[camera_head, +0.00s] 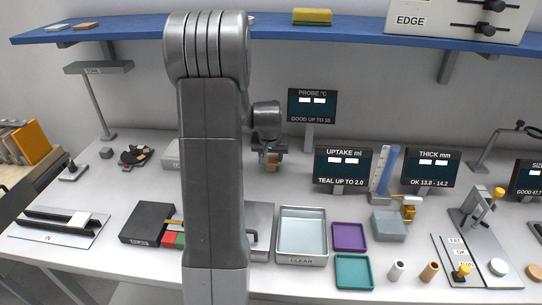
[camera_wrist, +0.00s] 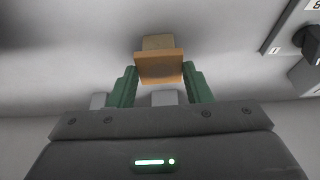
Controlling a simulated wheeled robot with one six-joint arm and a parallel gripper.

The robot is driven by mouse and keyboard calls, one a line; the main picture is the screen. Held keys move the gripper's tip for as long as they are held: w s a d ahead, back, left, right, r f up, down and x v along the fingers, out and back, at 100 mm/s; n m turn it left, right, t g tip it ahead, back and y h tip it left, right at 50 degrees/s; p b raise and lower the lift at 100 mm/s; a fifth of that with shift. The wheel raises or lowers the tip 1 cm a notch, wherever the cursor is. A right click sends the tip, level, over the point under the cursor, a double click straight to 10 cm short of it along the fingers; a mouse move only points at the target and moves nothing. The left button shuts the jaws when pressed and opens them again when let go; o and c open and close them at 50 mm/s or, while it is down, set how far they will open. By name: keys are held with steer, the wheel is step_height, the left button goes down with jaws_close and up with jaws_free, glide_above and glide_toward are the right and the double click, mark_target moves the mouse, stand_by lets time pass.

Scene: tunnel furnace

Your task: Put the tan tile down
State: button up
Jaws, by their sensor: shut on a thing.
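My gripper (camera_wrist: 160,78) is shut on the tan tile (camera_wrist: 158,66), which sits between the two green fingertips in the wrist view. A paler tan block-like face (camera_wrist: 157,42) shows just beyond the tile's edge; I cannot tell if it is part of the tile. In the head view my gripper (camera_head: 271,155) is behind and right of my arm column. The tile (camera_head: 271,164) shows small and tan beneath it, in front of the back wall. I cannot tell whether it touches the bench or is held above it.
A grey block (camera_head: 388,226) and display signs (camera_head: 342,168) are to the right. A blue shelf (camera_head: 350,29) runs above. My arm hides part of the bench.

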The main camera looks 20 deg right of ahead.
mark_target(272, 157)
steer(key=o, duration=1.1)
steer(key=shift+f, duration=0.15)
steer(key=shift+c, duration=0.2)
steer(key=shift+r, duration=0.3)
steer(key=v, duration=1.1)
steer(key=shift+r, duration=0.4)
steer(key=shift+s+f, duration=0.1)
steer(key=x, duration=1.3)
steer(key=shift+s+a, duration=0.15)
steer(key=shift+s, duration=0.05)
step_height(272, 157, up, 3)
steer(key=shift+f, duration=0.1)
steer(key=shift+r, duration=0.55)
